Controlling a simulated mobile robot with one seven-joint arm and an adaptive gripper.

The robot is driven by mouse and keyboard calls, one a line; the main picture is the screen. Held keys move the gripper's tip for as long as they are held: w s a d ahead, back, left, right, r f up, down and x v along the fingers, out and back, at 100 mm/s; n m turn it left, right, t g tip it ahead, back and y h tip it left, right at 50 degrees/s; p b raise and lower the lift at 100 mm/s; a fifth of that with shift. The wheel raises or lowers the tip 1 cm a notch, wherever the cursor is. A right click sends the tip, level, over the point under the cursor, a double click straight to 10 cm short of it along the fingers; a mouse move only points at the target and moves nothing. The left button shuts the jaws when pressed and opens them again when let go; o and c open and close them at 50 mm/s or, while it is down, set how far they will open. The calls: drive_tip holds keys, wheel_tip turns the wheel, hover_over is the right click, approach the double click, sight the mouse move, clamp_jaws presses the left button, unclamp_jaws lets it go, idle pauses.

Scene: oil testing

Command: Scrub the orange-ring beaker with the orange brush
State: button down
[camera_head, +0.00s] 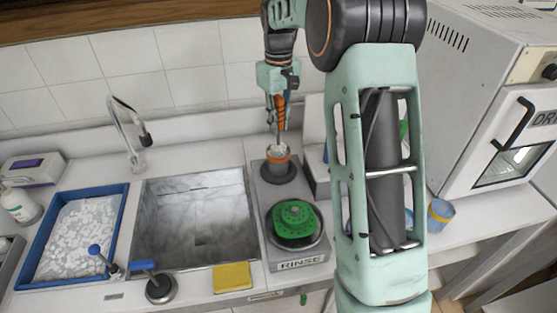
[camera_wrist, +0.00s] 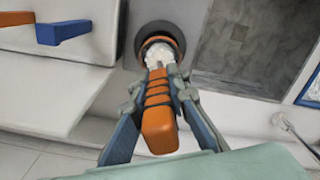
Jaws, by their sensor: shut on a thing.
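My gripper (camera_head: 277,98) is shut on the orange brush (camera_head: 281,104), which points downward. In the wrist view the brush's orange handle (camera_wrist: 159,125) lies between the two fingers of my gripper (camera_wrist: 155,92). The orange-ring beaker (camera_head: 278,158) stands on the dark round pad at the back of the rinse station. The brush's white bristles (camera_wrist: 158,55) are at the beaker's mouth and at least partly inside it. How deep they reach is hidden. The beaker's rim (camera_wrist: 162,41) shows around the bristles in the wrist view.
A green round brush pad (camera_head: 294,220) sits at the front of the rinse station (camera_head: 300,263). The sink (camera_head: 195,218) is to its left, with a yellow sponge (camera_head: 232,277) on the front edge. A blue-rimmed tray (camera_head: 124,205) lies further left.

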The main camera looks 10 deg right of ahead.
drive_tip(key=shift+r, duration=0.75)
